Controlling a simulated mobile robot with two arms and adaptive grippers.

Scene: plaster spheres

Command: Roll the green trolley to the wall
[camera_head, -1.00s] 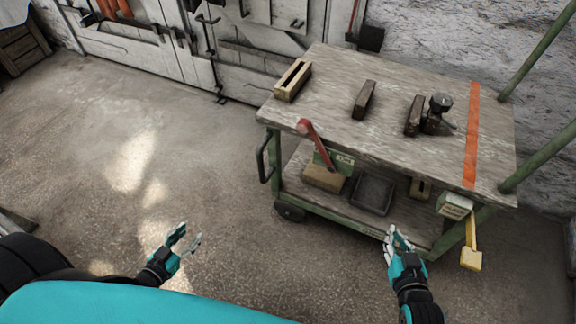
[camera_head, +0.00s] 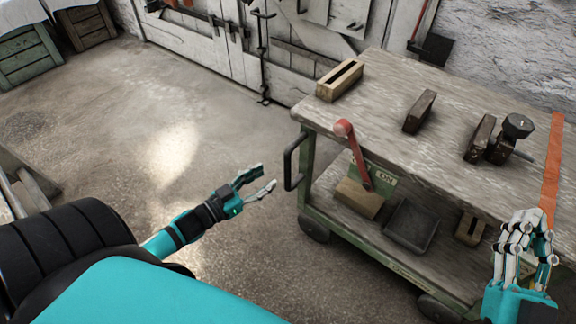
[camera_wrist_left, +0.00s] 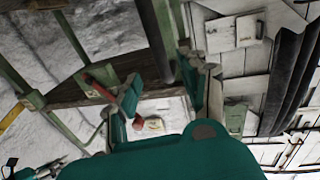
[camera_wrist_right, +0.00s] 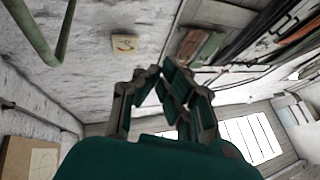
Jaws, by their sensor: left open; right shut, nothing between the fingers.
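The green trolley (camera_head: 380,92) stands at the right in the head view, with a grey wooden top, a lower shelf and a green frame. A dark bar handle (camera_head: 289,162) is on its left end. A red lever (camera_head: 356,155) hangs at its front. The wall (camera_head: 498,38) is rough and pale behind the trolley, with white panelled doors (camera_head: 284,77) further left. My left gripper (camera_head: 262,182) is open and empty, just left of the handle and apart from it. My right gripper (camera_head: 526,222) is shut and empty, overlapping the trolley's front right part; contact cannot be told.
On the trolley top are a wooden block with a slot (camera_head: 340,80), a dark block (camera_head: 419,111) and a dark tool (camera_head: 508,138). The lower shelf carries a dark tray (camera_head: 411,225). The floor (camera_head: 110,105) left of the trolley is clear.

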